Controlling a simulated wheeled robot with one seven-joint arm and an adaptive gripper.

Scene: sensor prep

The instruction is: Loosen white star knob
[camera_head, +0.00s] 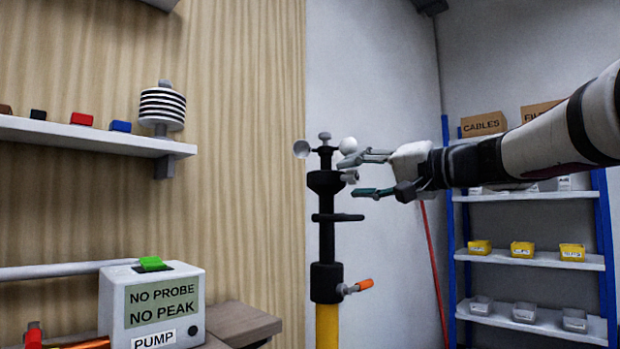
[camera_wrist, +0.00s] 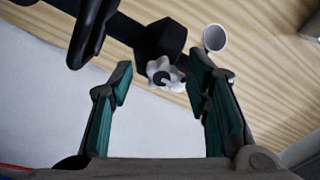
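The white star knob (camera_wrist: 162,73) sits on the side of a black collar (camera_wrist: 160,42) on the pole. In the wrist view it lies just beyond my fingertips and between their lines, closer to the right finger. In the head view the knob (camera_head: 350,177) shows small and pale on the pole's right side. My gripper (camera_head: 366,175) comes in from the right with its fingers apart, one above and one below the knob's height. It is open and empty in the wrist view (camera_wrist: 160,85). I cannot tell whether the right finger touches the knob.
The black pole (camera_head: 327,235) carries cups (camera_head: 302,149) on top, a crossbar (camera_head: 337,217) and an orange-handled lever (camera_head: 357,287) lower down. A pump box (camera_head: 151,304) stands at lower left. A wall shelf (camera_head: 90,135) is at left, and a blue rack (camera_head: 530,260) behind at right.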

